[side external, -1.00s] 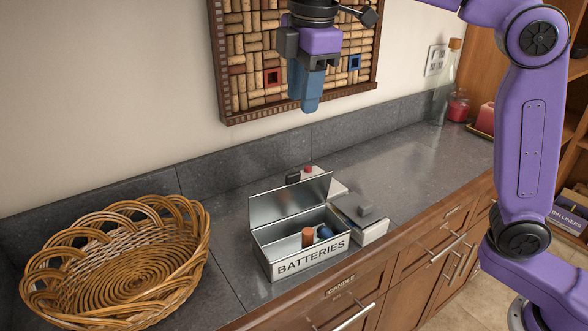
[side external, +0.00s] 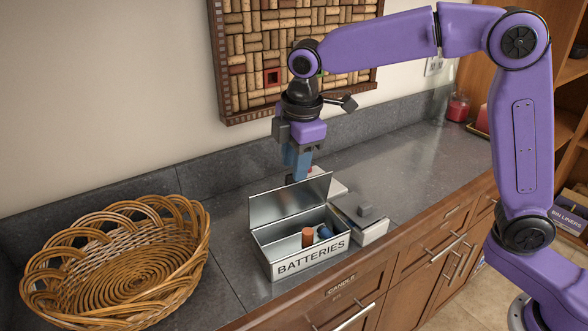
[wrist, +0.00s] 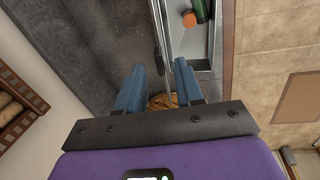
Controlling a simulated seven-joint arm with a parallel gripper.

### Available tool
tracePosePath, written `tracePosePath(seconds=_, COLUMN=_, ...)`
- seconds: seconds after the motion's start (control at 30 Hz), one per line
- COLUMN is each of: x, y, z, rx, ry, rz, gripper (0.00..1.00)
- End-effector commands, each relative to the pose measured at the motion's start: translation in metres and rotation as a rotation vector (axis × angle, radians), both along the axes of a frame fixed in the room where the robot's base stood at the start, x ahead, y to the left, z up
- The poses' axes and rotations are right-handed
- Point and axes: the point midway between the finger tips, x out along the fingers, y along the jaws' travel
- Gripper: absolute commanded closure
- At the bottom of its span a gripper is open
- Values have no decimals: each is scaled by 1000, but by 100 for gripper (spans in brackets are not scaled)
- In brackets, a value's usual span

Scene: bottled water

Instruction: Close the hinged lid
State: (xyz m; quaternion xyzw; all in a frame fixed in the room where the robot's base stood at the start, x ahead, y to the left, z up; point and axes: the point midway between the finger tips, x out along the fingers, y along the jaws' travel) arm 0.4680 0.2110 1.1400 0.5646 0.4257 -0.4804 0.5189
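A metal box labelled BATTERIES (side external: 312,258) sits on the grey counter with its hinged lid (side external: 285,205) standing open at the back. My gripper (side external: 297,176) points down just above and behind the lid's top edge. In the wrist view my gripper (wrist: 158,85) has its two blue fingers apart, with nothing held. The lid edge (wrist: 160,40) shows as a thin line between the fingers. I cannot tell whether they touch it. The box (wrist: 216,50) is to the right there.
A wicker basket (side external: 115,268) stands left of the box. Another small item is partly hidden behind the lid. The wall with a cork board (side external: 250,60) is behind.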

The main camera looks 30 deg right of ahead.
Motion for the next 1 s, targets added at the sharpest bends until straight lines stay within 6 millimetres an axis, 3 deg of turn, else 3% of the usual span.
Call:
tracePosePath(seconds=0.2, x=4, y=0, z=-21, rx=-1, ry=1, rz=1, gripper=64)
tracePosePath(seconds=0.57, x=5, y=0, z=-25, rx=0, ry=0, rz=0, gripper=64)
tracePosePath(seconds=0.67, x=4, y=0, z=-24, rx=0, ry=-1, rz=0, gripper=96)
tracePosePath(seconds=0.7, x=5, y=0, z=-24, rx=0, ry=-1, rz=0, gripper=100)
tracePosePath(seconds=1.0, x=5, y=0, z=-24, rx=0, ry=-1, rz=0, gripper=100)
